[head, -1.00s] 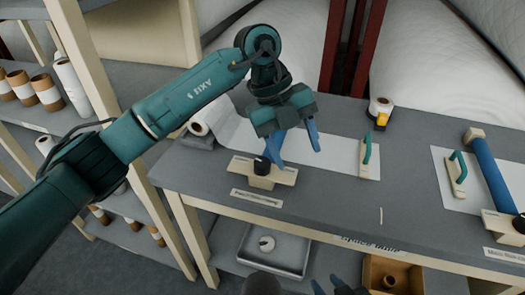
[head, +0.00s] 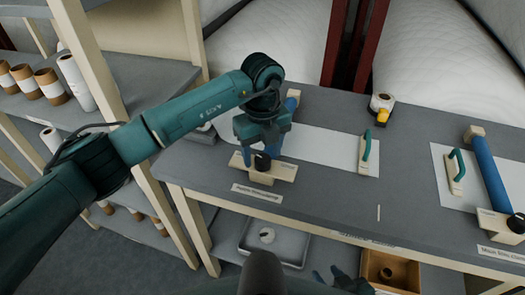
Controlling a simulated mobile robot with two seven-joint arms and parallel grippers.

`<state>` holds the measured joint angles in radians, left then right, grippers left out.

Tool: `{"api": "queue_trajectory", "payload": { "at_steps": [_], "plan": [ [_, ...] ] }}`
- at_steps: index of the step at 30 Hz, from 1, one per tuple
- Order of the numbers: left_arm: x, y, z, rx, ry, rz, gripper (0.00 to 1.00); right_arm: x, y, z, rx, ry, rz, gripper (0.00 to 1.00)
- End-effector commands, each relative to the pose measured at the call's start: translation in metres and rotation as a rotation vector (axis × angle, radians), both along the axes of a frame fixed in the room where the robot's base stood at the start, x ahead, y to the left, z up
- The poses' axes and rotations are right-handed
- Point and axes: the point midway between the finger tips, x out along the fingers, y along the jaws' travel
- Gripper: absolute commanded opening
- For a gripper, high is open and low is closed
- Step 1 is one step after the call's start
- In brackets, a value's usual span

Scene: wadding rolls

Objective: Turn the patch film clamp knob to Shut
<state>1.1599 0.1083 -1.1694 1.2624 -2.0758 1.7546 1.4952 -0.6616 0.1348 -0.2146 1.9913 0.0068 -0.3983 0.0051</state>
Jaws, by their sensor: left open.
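The patch film clamp is a pale wooden block (head: 284,172) at the table's front left edge, with a black knob (head: 262,162) on top. A small label (head: 257,193) lies in front of it, its text too blurred to read. My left gripper (head: 261,155) is open, pointing down at the clamp, with its blue fingers apart on the left and right of the knob. I cannot tell whether they touch it. The knob's pointer direction is unclear. My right gripper (head: 333,279) is low at the bottom edge, dark and partly cut off.
A white film sheet (head: 325,146) runs behind the clamp to a teal-handled bar (head: 365,152). A tape dispenser (head: 381,107) stands behind. A second clamp (head: 500,222) with a blue roller (head: 489,172) is at the right. A grey tray (head: 290,247) and wooden box (head: 390,272) sit below.

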Motion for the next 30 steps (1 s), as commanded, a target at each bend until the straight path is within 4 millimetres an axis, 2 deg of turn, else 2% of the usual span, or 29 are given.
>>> {"api": "queue_trajectory", "payload": {
  "at_steps": [6, 14, 30],
  "plan": [
    [-0.0005, -0.0004, -0.0136, 0.0, 0.0, -0.001, 0.58, -0.0023, -0.0023, -0.0031, -0.006, 0.013, -0.003, 0.34],
    [-0.0004, -0.0004, -0.0145, 0.0, 0.0, -0.002, 0.57, -0.0019, -0.0027, -0.0028, -0.006, 0.012, -0.003, 0.34],
    [-0.0004, -0.0004, -0.0139, 0.0, 0.001, -0.002, 0.13, -0.0006, -0.0031, -0.0005, -0.006, 0.006, -0.003, 0.34]
  ]
}}
